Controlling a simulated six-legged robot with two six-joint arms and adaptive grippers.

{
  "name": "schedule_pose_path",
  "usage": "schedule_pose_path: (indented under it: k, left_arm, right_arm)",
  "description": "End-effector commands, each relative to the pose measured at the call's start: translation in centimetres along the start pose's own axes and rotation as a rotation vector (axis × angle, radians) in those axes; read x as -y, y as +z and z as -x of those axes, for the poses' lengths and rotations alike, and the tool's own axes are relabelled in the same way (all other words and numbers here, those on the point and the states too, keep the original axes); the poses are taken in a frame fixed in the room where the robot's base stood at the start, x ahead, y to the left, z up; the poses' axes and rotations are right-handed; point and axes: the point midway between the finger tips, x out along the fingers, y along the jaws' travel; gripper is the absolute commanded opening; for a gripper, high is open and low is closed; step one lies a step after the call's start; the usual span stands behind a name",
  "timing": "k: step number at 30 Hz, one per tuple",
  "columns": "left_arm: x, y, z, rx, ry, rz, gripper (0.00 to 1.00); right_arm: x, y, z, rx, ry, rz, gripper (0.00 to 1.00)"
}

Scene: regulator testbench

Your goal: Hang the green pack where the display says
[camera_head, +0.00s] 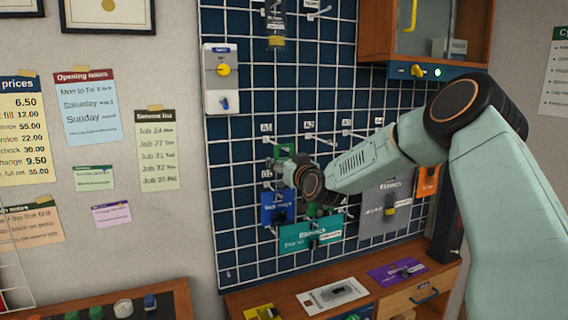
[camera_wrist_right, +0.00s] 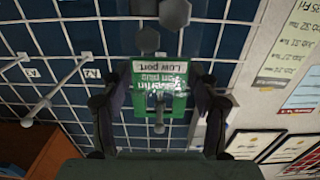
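The green pack (camera_wrist_right: 160,92), with a white "Low port" label, appears upside down in the right wrist view, between my right gripper's dark fingers. In the head view a green patch of it (camera_head: 286,149) shows by the A1 label, partly hidden by the gripper. My right gripper (camera_head: 284,174) is at the pegboard's left part; its fingers (camera_wrist_right: 160,85) flank the pack's sides. I cannot tell if both fingers touch it. My left gripper is not in view. No readable display text shows.
The pegboard (camera_head: 232,165) has labelled hooks along a row, A1 to A4. Blue (camera_head: 275,209), teal (camera_head: 310,234), grey (camera_head: 385,208) and orange (camera_head: 428,181) packs hang lower. A white knob panel (camera_head: 221,92) is at upper left. A bench with a drawer (camera_head: 420,296) stands below.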

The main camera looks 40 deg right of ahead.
Motion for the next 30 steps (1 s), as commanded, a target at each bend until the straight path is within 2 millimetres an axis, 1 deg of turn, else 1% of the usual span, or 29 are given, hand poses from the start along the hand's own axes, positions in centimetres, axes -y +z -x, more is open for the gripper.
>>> schedule_pose_path:
  k: [1,6,17,20,30]
  left_arm:
    - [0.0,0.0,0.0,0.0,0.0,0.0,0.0]
    - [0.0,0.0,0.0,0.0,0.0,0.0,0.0]
    - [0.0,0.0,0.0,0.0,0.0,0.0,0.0]
    - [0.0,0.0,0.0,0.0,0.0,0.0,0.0]
    - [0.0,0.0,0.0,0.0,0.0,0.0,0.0]
  right_arm:
    - [0.0,0.0,0.0,0.0,0.0,0.0,0.69]
    - [0.0,0.0,0.0,0.0,0.0,0.0,0.82]
    - [-0.1,0.0,0.2,0.0,0.001,-0.002,0.82]
    - [-0.2,0.0,1.0,0.001,0.002,-0.006,0.82]
    - [0.1,-0.1,5.3,-0.002,-0.002,-0.01,0.82]
